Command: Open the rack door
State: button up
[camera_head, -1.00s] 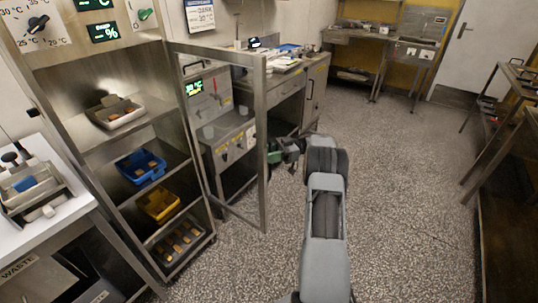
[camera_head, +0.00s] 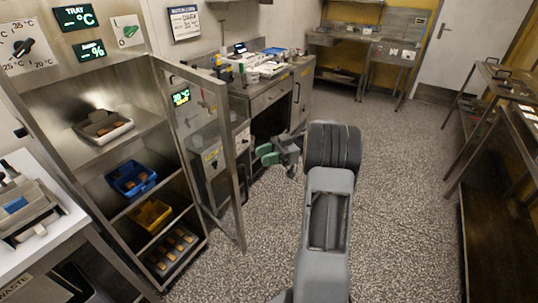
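The steel rack (camera_head: 70,117) stands at the left with its front open to view and its shelves showing. Its framed, see-through door (camera_head: 231,185) stands swung out from the rack's right side, ajar into the room. My gripper (camera_head: 267,154) has green fingertip pads. It is just right of the door's free edge in the picture, apart from it and empty. The two pads show separately with a small gap.
The rack holds a grey tray (camera_head: 104,128), a blue tray (camera_head: 131,179) and a yellow tray (camera_head: 150,214). A white-topped bench (camera_head: 62,225) stands left. A steel counter (camera_head: 268,98) lies behind the door. Speckled floor is clear to the right.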

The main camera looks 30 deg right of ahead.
jog(key=shift+s+a+r+p, duration=0.2)
jog(key=shift+s+r, duration=0.1)
jog(key=shift+s, duration=0.4)
jog(key=shift+s+a+r+p, duration=0.15)
jog(key=shift+s+a+r, duration=0.15)
jog(key=shift+s, duration=0.35)
jog(key=shift+s+a+r+p, duration=0.2)
jog(key=shift+s+r, duration=0.15)
jog(key=shift+s, duration=0.35)
